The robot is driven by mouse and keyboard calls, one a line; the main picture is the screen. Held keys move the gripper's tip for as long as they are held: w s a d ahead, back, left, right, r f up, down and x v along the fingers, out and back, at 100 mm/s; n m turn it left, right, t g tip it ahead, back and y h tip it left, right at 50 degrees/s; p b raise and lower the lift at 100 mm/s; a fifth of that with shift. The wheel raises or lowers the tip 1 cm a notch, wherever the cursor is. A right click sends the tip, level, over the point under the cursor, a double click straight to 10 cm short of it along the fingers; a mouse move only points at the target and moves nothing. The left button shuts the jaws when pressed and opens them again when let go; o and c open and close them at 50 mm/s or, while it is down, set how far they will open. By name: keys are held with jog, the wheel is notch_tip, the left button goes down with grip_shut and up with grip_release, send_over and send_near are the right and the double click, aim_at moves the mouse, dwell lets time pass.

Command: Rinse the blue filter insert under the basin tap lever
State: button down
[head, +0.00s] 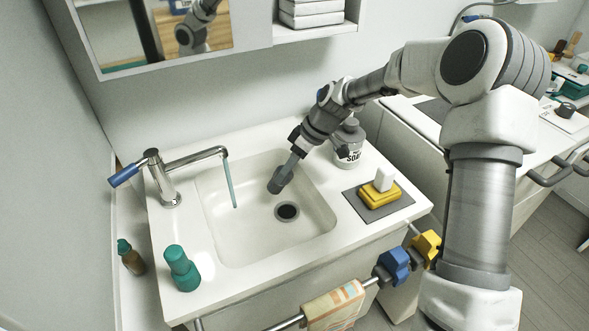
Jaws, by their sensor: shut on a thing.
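My gripper (297,148) reaches over the right side of the basin (313,222). It is shut on a dull grey-blue piece with a narrow upper part and a cup-like lower end, which I take for the filter insert (280,180). The insert hangs tilted inside the basin, above and behind the drain. The tap (160,180) stands at the left rim, with its blue lever (124,175) pointing left. A thin blue-green stream of water (230,183) falls from the spout into the basin. The insert is right of the stream, apart from it.
A soap jar (348,143) stands behind my gripper at the right. A yellow sponge (380,194) with a white block lies on a grey mat (371,211). A towel (334,306) and blue and yellow clips hang on the front rail.

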jog(key=a+f+b, duration=0.2)
jog(key=a, duration=0.9)
jog(key=shift+a+f, duration=0.2)
jog(key=shift+a, duration=0.05)
jog(key=shift+s, duration=0.1)
dwell(0.5)
jog(key=shift+w, duration=0.6)
jog(key=shift+s, duration=0.2)
jog(key=shift+s, duration=0.45)
jog(key=shift+d, duration=0.1)
jog(key=shift+w+d, duration=0.15)
jog(key=shift+d, duration=3.75)
